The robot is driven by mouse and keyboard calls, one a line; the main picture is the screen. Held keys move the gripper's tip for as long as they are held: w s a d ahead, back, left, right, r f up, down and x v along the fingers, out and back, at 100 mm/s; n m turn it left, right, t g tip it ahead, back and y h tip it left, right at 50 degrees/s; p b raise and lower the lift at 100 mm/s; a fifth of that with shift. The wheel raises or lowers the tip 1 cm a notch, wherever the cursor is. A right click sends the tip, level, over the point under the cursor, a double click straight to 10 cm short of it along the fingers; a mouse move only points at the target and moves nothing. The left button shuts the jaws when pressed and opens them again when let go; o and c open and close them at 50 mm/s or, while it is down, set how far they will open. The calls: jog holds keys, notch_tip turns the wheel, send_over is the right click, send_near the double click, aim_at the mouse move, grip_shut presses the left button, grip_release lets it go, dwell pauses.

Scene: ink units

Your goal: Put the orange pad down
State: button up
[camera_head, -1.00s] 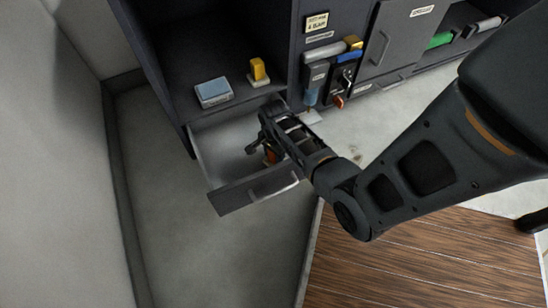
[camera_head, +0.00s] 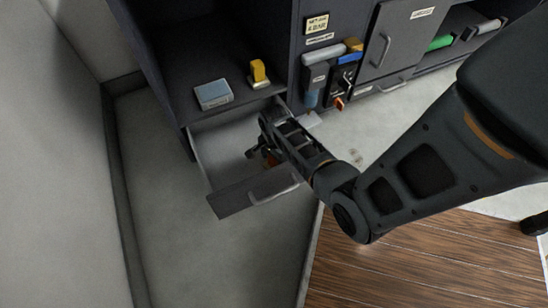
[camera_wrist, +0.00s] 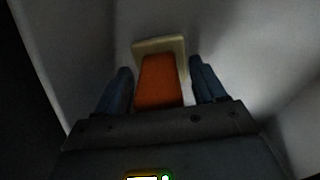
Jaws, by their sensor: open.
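The orange pad (camera_wrist: 157,82) lies inside the open drawer (camera_head: 214,158), with a pale cream base or edge showing around its far end in the wrist view. In the head view only a small orange-red bit of it shows beside my gripper (camera_head: 262,150). My gripper also shows in the wrist view (camera_wrist: 160,88), with its two dark blue fingers open, one on each side of the pad. Gaps show between the fingers and the pad. The near end of the pad is hidden by the gripper body.
On the shelf above the drawer stand a pale blue box (camera_head: 213,94) and a yellow piece on a light base (camera_head: 259,73). A grey cabinet door (camera_head: 397,38) and several tools are to the right. The drawer's left part is bare.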

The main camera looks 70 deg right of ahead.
notch_tip(320, 180, up, 12)
jog(key=p, duration=0.6)
jog(key=shift+r, duration=0.1)
